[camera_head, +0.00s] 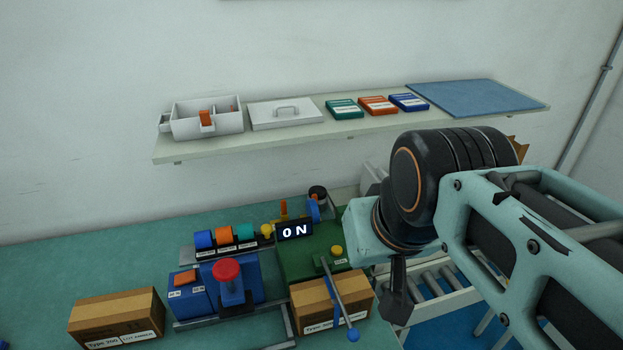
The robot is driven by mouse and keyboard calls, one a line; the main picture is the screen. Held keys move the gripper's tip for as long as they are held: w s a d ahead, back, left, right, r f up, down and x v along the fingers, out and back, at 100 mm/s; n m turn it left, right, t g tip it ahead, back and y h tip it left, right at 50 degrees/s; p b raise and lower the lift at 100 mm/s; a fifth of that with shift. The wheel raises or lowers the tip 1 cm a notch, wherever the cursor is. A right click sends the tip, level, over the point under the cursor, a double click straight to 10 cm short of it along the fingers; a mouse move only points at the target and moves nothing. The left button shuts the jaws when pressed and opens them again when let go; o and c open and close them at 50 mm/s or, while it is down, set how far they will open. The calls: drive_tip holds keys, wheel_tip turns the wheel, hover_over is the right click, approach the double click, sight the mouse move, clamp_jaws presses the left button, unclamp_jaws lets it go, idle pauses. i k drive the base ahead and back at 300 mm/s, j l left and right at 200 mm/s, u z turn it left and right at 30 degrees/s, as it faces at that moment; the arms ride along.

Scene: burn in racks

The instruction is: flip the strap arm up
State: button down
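The strap arm (337,293) looks to be the thin grey lever on the green machine (310,257). It points down and slightly right, across the front of a cardboard box (312,290), and ends in a blue ball knob (353,335). A lit display (294,230) on the machine reads "ON". My gripper (397,312) points down just right of the lever and box, apart from the lever in the picture. Its dark fingers are seen edge-on, so their opening is hidden. Nothing shows held in it.
A blue unit with a red knob (226,269) stands left of the green machine. Another box (117,317) sits on the left of the green bench (60,265). A roller conveyor (440,287) lies at right behind my arm. A wall shelf (270,143) holds bins and cases.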

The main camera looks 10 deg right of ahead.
sight(353, 335)
drive_tip(key=j+z, duration=0.2)
drive_tip(key=z, duration=0.3)
drive_tip(key=k+j+z, duration=0.1)
drive_tip(key=z, duration=0.4)
drive_tip(key=k+j+z, duration=0.55)
drive_tip(key=j, duration=0.15)
drive_tip(key=k+j+z, duration=0.2)
drive_tip(key=k+j, duration=0.7)
drive_tip(key=k, duration=0.15)
